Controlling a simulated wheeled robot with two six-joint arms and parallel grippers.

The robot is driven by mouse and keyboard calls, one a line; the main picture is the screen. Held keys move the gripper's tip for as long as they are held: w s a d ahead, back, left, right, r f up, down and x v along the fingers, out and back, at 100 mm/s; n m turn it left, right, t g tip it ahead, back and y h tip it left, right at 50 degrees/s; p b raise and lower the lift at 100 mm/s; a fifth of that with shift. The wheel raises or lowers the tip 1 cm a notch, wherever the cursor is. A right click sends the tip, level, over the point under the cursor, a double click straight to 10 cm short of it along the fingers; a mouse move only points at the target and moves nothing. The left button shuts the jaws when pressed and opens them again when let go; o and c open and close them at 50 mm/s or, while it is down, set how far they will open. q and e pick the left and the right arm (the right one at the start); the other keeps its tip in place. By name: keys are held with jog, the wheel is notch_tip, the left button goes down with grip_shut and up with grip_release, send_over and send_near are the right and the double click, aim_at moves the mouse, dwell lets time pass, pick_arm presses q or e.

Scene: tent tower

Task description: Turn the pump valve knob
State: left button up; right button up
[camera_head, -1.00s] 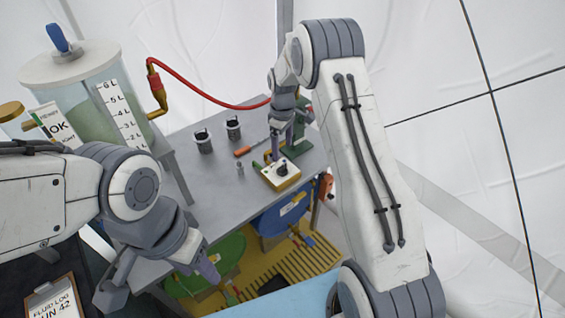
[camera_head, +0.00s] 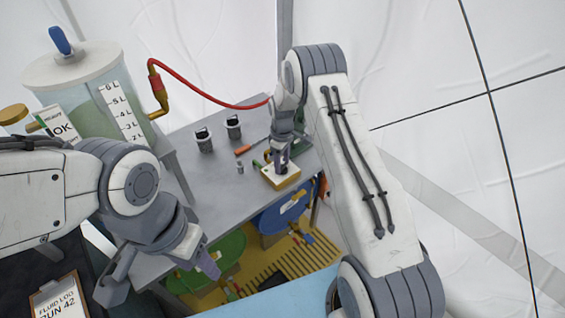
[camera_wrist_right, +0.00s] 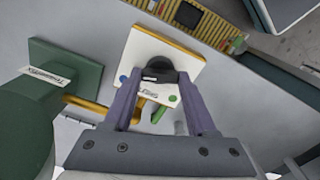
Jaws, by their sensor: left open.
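The pump's control box (camera_head: 290,182) is white on a yellow base and sits on the grey table. It also shows in the right wrist view (camera_wrist_right: 142,47), with a dark knob (camera_wrist_right: 160,74) on its top face and small blue and green buttons. My right gripper (camera_head: 281,165) is down at the box. In the right wrist view its two purple fingers (camera_wrist_right: 159,88) stand apart on either side of the knob, with small gaps visible, so it looks open. My left gripper (camera_head: 207,264) is open and empty, low in front of the table, away from the box.
A green pump body (camera_wrist_right: 70,85) stands beside the box. Two grey canisters (camera_head: 204,140) and an orange-handled tool (camera_head: 245,150) are on the table. A clear tank (camera_head: 100,100) with a red hose (camera_head: 200,93) stands at left. A yellow slatted floor (camera_head: 290,262) lies below.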

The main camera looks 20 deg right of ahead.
jog(key=shift+c, duration=1.3)
jog(key=shift+m, duration=0.3)
jog(key=m+b, duration=0.1)
jog(key=m, duration=0.2)
jog(key=m+b, duration=0.1)
jog(key=m, duration=0.3)
jog(key=shift+m, duration=2.1)
jog(key=o, duration=1.4)
jog(key=shift+c, duration=0.2)
